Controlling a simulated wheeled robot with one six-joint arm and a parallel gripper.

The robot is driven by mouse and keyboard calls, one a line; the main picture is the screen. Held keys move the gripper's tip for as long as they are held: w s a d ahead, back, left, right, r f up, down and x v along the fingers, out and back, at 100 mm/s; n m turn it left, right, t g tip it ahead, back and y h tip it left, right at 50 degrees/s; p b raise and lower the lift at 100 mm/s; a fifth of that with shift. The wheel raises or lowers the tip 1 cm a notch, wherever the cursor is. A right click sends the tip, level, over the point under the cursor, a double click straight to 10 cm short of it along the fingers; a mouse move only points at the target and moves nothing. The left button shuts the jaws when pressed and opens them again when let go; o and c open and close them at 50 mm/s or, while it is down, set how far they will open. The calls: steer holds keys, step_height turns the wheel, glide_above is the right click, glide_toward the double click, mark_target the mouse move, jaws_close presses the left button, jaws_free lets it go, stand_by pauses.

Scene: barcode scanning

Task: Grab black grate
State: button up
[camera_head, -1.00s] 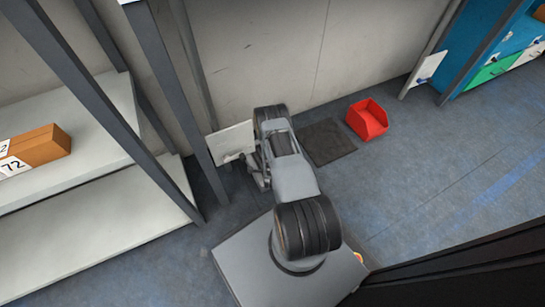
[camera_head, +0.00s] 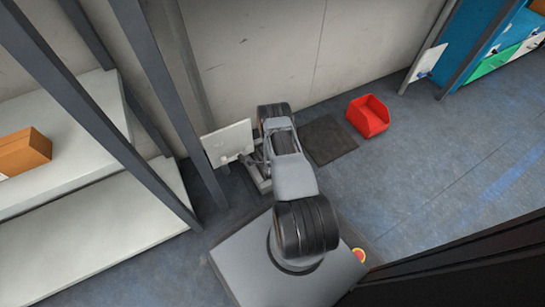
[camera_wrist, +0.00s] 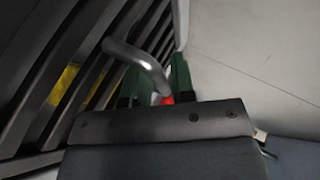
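A black grate of dark parallel slats (camera_wrist: 60,112) fills the left of the wrist view, close to the camera. A curved grey metal handle (camera_wrist: 140,55) arches in front of the slats and comes down between my fingers. My gripper (camera_wrist: 157,85) has two green fingers standing apart, one on each side of the handle's lower end. Whether they touch it cannot be told. In the head view a flat dark square (camera_head: 328,140), likely the grate, lies on the floor by the wall; my arm hides the gripper there.
A red bin (camera_head: 368,116) stands on the floor right of the dark square. Grey shelving with an orange box (camera_head: 24,152) is at the left. A white panel (camera_head: 228,143) stands close to my arm. Blue shelving (camera_head: 470,45) is at upper right. The floor at right is clear.

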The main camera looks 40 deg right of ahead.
jaws_close()
steer(key=shift+r, duration=0.1)
